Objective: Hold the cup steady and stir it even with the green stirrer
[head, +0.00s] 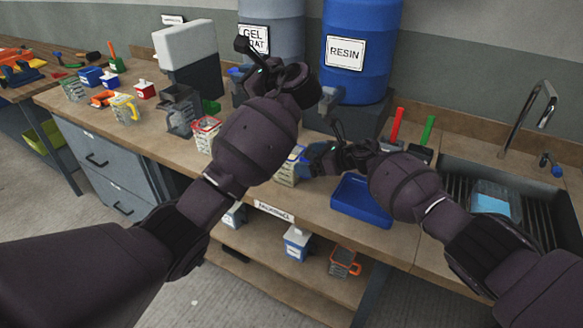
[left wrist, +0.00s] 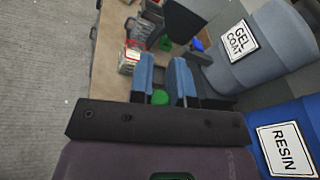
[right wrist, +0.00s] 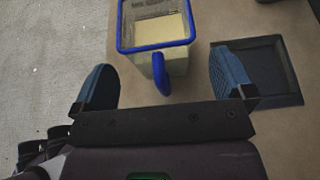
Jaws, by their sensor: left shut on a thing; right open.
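The cup (right wrist: 155,35) has a blue rim, a blue handle (right wrist: 161,75) and pale cream contents. It stands on the bench and also shows in the head view (head: 286,172), partly behind my arm. My right gripper (right wrist: 165,85) is open, its fingers apart on either side of the handle without closing on it. My left gripper (left wrist: 161,85) is raised above the bench and shut on a small green thing (left wrist: 160,97), mostly hidden between the fingers. I cannot tell whether that is a stirrer. A green stick (head: 428,130) stands at the right beside a red stick (head: 397,125).
A blue tray (head: 360,205) lies right of the cup, before the sink (head: 500,185). The resin drum (head: 360,50) and gel coat drum (head: 275,25) stand behind. A red-rimmed cup (head: 205,130) and several other cups stand to the left.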

